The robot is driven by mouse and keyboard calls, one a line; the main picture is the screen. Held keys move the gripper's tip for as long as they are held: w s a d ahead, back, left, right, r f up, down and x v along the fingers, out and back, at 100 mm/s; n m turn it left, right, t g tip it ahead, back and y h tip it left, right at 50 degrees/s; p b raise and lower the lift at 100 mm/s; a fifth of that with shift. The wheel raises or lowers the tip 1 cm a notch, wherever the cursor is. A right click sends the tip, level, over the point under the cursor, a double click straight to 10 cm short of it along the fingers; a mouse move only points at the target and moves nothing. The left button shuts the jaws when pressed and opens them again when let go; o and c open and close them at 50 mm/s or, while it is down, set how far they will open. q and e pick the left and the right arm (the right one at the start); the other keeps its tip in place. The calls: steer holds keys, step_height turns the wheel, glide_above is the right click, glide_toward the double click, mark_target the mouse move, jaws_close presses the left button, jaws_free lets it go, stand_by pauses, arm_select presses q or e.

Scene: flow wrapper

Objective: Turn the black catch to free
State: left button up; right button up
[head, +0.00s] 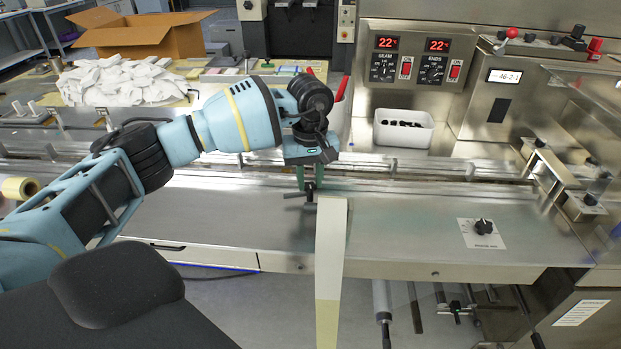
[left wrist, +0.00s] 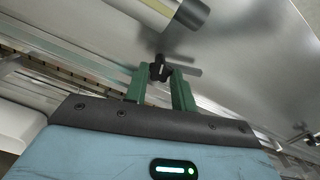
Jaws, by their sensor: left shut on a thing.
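The black catch (head: 309,190) is a small dark hub with a thin bar sticking out sideways, on the steel deck of the wrapper. It also shows in the left wrist view (left wrist: 159,69), between the tips of the green fingers. My left gripper (head: 309,178) points down from above and is shut on the catch. The same gripper fills the lower part of the left wrist view (left wrist: 160,82). The fingers partly cover the hub, and I cannot read any marking for its position. My right gripper is not in view.
A pale upright strip (head: 329,265) stands just in front of the catch. A black dial (head: 483,227) sits to the right on the deck. A white bin (head: 403,128) and a temperature panel (head: 418,55) are behind. A white heap (head: 115,82) lies at back left.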

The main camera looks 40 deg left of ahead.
mark_target(310, 186)
arm_select(q)
steer(key=shift+m, duration=0.6)
steer(key=o, duration=1)
steer(key=shift+r, duration=0.1)
step_height(310, 186, up, 8)
steer(key=shift+f, duration=0.2)
steer(key=shift+s+f, duration=0.1)
